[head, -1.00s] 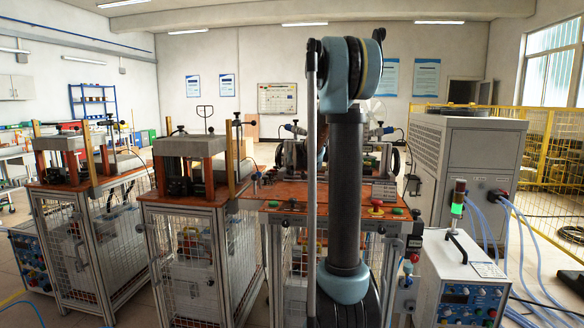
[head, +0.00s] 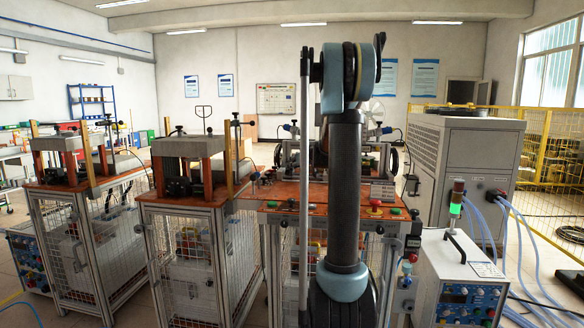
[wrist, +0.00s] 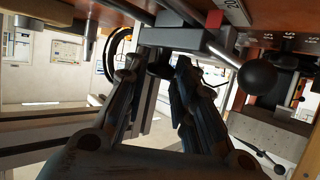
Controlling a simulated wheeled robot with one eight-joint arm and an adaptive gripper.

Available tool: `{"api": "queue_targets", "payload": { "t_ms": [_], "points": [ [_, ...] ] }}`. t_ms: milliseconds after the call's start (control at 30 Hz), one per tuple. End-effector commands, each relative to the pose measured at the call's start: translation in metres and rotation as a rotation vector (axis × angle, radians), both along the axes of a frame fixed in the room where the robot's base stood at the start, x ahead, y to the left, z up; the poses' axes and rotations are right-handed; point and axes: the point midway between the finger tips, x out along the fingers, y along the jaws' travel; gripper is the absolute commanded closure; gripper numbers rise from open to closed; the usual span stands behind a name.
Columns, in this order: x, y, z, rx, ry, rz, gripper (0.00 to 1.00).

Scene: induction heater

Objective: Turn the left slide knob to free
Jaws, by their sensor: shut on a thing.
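In the wrist view my gripper (wrist: 157,66) has its two dark fingers on either side of a small black knob (wrist: 160,70), shut on it. The knob sits below a grey block (wrist: 168,38) with a red part beside it. The fingers hide much of the knob, so its setting cannot be read. In the head view my arm stands in front of the orange-topped workbench (head: 270,196) and hides the gripper and this knob.
A black ball on a metal rod (wrist: 257,77) hangs close to the right of my fingers. A black handwheel (wrist: 110,58) is at the left. On the bench front are a red button (head: 375,204) and other buttons. A control box (head: 455,270) stands at right.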

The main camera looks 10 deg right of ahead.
Motion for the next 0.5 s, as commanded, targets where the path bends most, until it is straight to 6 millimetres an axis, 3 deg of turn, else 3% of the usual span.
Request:
{"api": "queue_targets", "payload": {
  "t_ms": [500],
  "points": [
    [0.0034, -0.0054, -0.0006, -0.001, 0.001, 0.286, 0.99]
  ]
}}
